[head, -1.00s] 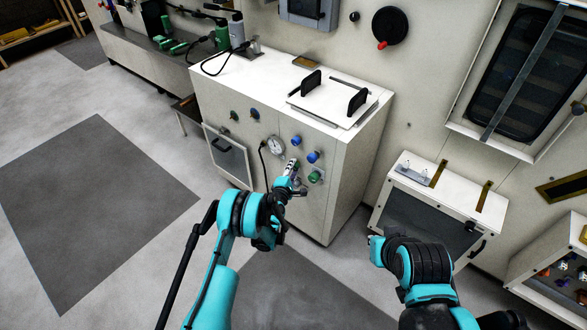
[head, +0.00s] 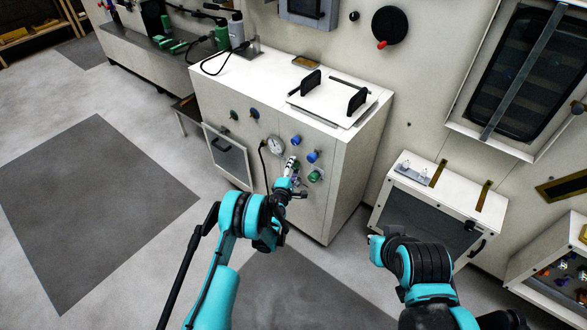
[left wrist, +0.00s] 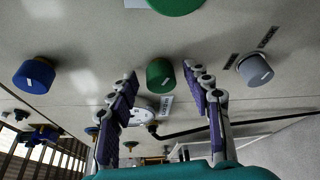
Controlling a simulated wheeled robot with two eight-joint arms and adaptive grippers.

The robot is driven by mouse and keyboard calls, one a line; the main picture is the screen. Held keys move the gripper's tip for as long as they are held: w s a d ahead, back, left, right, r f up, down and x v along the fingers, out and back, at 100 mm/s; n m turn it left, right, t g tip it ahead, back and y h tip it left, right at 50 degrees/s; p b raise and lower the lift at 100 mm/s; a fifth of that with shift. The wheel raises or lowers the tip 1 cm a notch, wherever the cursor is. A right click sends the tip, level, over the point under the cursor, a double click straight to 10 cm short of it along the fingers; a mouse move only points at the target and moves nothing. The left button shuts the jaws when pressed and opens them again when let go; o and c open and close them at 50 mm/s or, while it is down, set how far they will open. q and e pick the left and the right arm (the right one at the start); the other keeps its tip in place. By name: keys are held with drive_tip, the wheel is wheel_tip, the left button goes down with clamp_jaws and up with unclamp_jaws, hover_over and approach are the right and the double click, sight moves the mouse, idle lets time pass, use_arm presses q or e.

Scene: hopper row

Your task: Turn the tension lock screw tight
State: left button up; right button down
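My left gripper (head: 291,168) is at the front panel of the white cabinet (head: 340,195). In the left wrist view its two purple-padded fingers (left wrist: 161,78) are apart, with a green knob (left wrist: 159,74) showing between their tips. There is a gap on each side of this knob, and I cannot tell how deep the fingers reach. A small label (left wrist: 166,106) beside the knob is too blurred to read, so I cannot confirm it is the tension lock screw. My right gripper (head: 376,250) is low at the right, its fingers not clear.
A blue knob (left wrist: 35,75) and a grey knob (left wrist: 254,69) flank the green one. Another green knob (left wrist: 176,4) is at the top edge. A round gauge (head: 275,146) with a black cable is on the panel. A white box (head: 450,192) stands to the right.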

use_arm(q)
drive_tip(key=s+a+r+n+g+h+p, duration=0.35)
drive_tip(key=s+a+n+g, duration=0.2)
drive_tip(key=n, duration=0.55)
drive_tip(key=s+a+r+m+y+b, duration=0.1)
drive_tip(key=s+r+m, duration=0.4)
drive_tip(key=r, duration=0.5)
drive_tip(key=s+r+m+g+y+b, duration=0.1)
drive_tip(key=s+r+m+y, duration=0.1)
drive_tip(key=s+r+m, duration=0.4)
drive_tip(key=shift+s+a+r+m, duration=0.2)
drive_tip(key=shift+a+r+m, duration=0.15)
drive_tip(key=shift+r+m, duration=1.9)
drive_tip(key=shift+w+r+n+g, duration=0.1)
drive_tip(key=shift+r+n+g, duration=0.15)
drive_tip(key=shift+r+n, duration=0.15)
